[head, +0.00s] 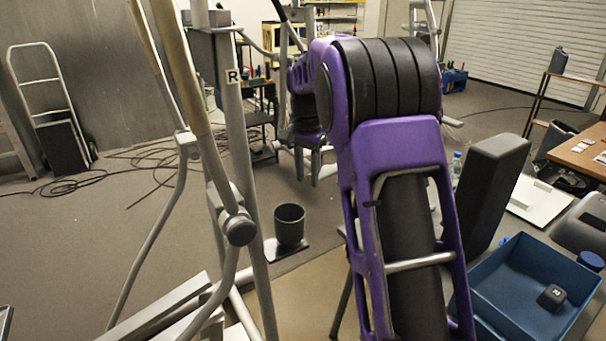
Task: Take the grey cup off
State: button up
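A dark grey cup (289,226) stands upright with its open top up, on a small dark flat plate (272,252) low beside the grey frame of the elliptical machine (240,180). My purple and black arm rises in front of the camera and bends away from it. My gripper (308,168) seems to hang beyond the elbow, above the cup and apart from it. It is small and partly hidden by the arm, and its opening is unclear.
The elliptical's slanted tubes stand left of the cup. A blue bin (490,305) holding a small dark block (551,297) is at lower right, with a brown table (585,155) behind. Cables (160,160) lie on the floor at left.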

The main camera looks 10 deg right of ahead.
aim_at(300, 239)
jog(key=shift+y, duration=0.3)
jog(key=f, duration=0.6)
jog(key=a+f+b, duration=0.1)
jog(key=f, duration=1.1)
jog(key=shift+w+a, duration=0.1)
jog(key=shift+a, duration=0.3)
grip_shut()
jog(key=shift+r, duration=0.1)
dwell(1.8)
